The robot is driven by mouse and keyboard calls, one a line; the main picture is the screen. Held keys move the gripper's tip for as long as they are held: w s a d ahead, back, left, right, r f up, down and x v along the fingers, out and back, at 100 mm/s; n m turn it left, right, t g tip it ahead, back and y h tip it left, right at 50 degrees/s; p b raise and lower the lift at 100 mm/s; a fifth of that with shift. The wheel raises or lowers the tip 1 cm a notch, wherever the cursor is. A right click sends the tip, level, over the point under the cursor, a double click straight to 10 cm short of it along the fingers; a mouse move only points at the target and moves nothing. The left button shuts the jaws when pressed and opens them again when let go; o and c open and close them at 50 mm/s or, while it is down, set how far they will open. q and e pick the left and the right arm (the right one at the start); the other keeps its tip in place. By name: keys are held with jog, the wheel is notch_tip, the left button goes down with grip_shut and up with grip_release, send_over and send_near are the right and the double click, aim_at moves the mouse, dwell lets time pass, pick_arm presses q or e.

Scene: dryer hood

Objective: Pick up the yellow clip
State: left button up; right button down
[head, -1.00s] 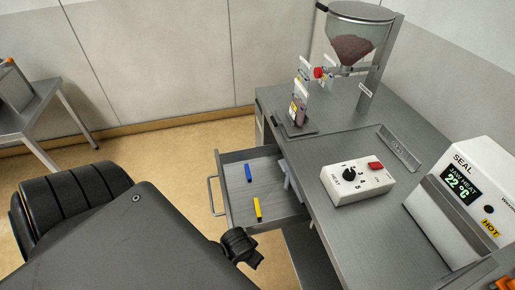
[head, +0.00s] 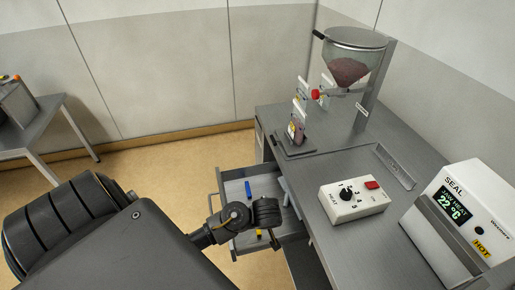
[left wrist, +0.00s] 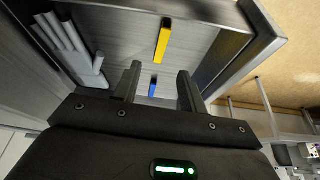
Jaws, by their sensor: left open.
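The yellow clip (left wrist: 162,42) lies in the open drawer (head: 226,175). In the left wrist view it shows just beyond the fingertips, near the top centre. In the head view my gripper covers most of it, leaving a small yellow bit (head: 258,233). My left gripper (left wrist: 158,74) is open and empty, over the drawer, with its fingers apart from the yellow clip. It also shows in the head view (head: 265,212). A blue clip (head: 248,189) lies in the same drawer and appears between the fingers in the left wrist view (left wrist: 153,88). My right gripper is out of view.
Drawer walls surround the clips, and grey finger-like pieces (left wrist: 72,45) lie at one side. The bench top (head: 300,180) rises beside the drawer, carrying a heat control box (head: 353,201), a sealer (head: 465,225) and a hopper (head: 350,65). The floor left of the drawer is clear.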

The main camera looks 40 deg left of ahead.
pick_arm(q)
send_over(259, 231)
notch_tip(259, 231, down, 4)
jog(key=shift+d+f, duration=0.15)
jog(key=shift+w+f, duration=0.1)
jog(key=shift+f, duration=0.35)
jog(key=x, duration=0.5)
jog(key=shift+a, duration=0.4)
jog(key=shift+c, duration=0.8)
grip_shut()
